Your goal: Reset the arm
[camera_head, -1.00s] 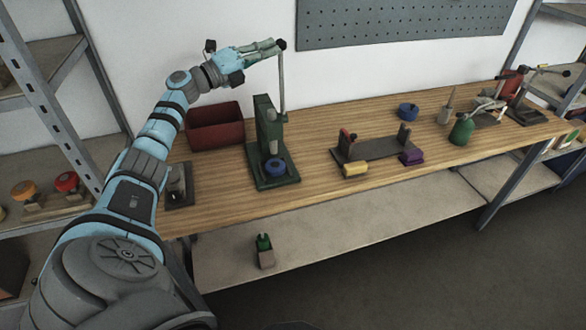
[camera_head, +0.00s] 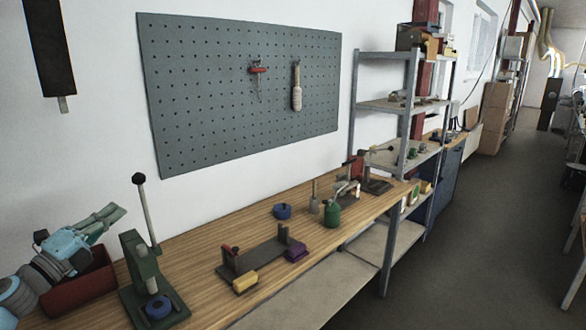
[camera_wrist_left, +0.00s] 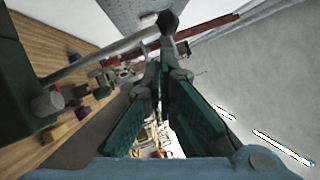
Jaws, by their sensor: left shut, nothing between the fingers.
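My left gripper (camera_head: 116,211) is at the lower left of the head view, raised above the dark red bin (camera_head: 82,289). Its green fingers are shut with nothing between them, and the fingertips also show in the wrist view (camera_wrist_left: 163,62). The green lever press (camera_head: 139,266) stands on the bench just right of it. Its lever (camera_head: 149,217) points up, and the dark knob (camera_head: 138,178) shows beyond my fingertips in the wrist view (camera_wrist_left: 167,22). A blue ring-shaped part (camera_head: 158,307) sits on the press base. My right gripper is not in view.
A pegboard (camera_head: 220,100) hangs behind. A metal shelf (camera_head: 386,105) and open floor lie right.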

